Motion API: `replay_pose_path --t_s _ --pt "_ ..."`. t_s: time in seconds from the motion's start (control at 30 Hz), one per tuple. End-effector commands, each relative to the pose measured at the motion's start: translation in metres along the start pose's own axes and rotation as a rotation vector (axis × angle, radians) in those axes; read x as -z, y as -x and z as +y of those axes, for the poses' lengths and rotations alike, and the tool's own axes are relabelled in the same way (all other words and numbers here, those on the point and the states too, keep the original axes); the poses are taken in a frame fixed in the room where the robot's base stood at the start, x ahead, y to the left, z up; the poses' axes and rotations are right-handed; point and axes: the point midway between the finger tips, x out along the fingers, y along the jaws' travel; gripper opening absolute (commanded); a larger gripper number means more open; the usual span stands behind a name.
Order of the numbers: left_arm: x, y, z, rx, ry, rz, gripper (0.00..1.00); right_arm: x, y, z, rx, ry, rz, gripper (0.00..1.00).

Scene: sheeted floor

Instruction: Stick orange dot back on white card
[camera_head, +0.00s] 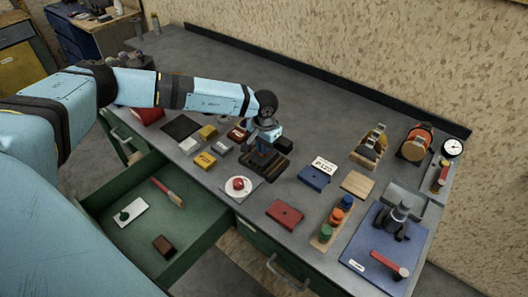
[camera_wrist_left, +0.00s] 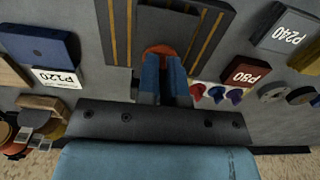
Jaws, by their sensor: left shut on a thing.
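The orange dot (camera_wrist_left: 160,49) shows as a rounded orange edge at the tips of my left gripper (camera_wrist_left: 163,62), whose blue fingers are shut on it. The fingers are over a dark slab with tan stripes (camera_wrist_left: 119,30); I cannot tell whether the dot touches it. In the head view my left gripper (camera_head: 261,148) points down over the same striped slab (camera_head: 268,165), and the dot cannot be made out there. A white card (camera_wrist_left: 226,87) with red, purple and blue dots lies beside the fingers in the wrist view, partly cut off by the gripper. My right gripper is not in view.
A blue block with a P120 label (camera_head: 314,178) and a red P80 block (camera_wrist_left: 245,76) flank the gripper. An open green drawer (camera_head: 165,215) juts out below. Bare bench lies behind the gripper.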

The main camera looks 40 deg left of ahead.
Motion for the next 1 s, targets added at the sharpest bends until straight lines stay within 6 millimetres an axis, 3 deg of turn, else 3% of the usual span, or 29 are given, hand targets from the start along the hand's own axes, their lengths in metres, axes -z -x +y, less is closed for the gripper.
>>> replay_pose_path --t_s 1.0 --pt "0.0 0.038 0.0 0.0 0.0 0.001 0.0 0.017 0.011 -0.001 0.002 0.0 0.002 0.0"
